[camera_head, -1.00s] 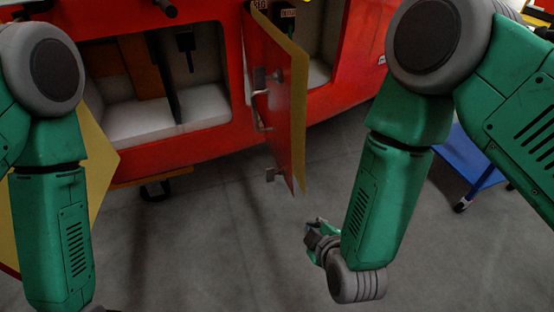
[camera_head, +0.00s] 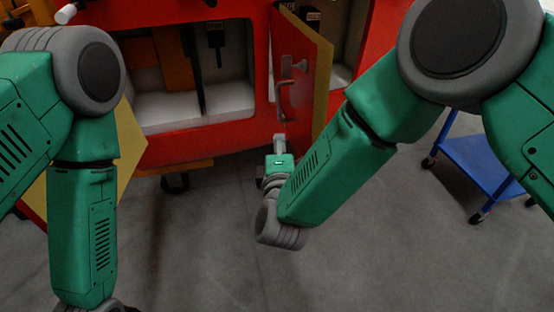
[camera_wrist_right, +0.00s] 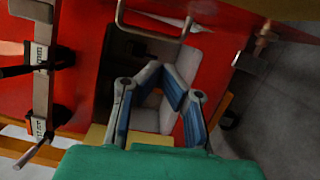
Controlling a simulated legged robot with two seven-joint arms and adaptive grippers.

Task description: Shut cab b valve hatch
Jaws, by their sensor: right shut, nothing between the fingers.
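The valve hatch (camera_head: 301,70) is a red door panel with a yellow edge, standing open and swung out from the red cab side in the head view. A metal handle (camera_head: 286,98) and latch parts sit on its red face.
The red cab body (camera_head: 200,136) has open compartments with pale floors behind the hatch. A blue cart (camera_head: 485,165) stands at right on the grey floor. Labelled levers (camera_wrist_right: 42,90) show at left in the wrist view. The floor in front is clear.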

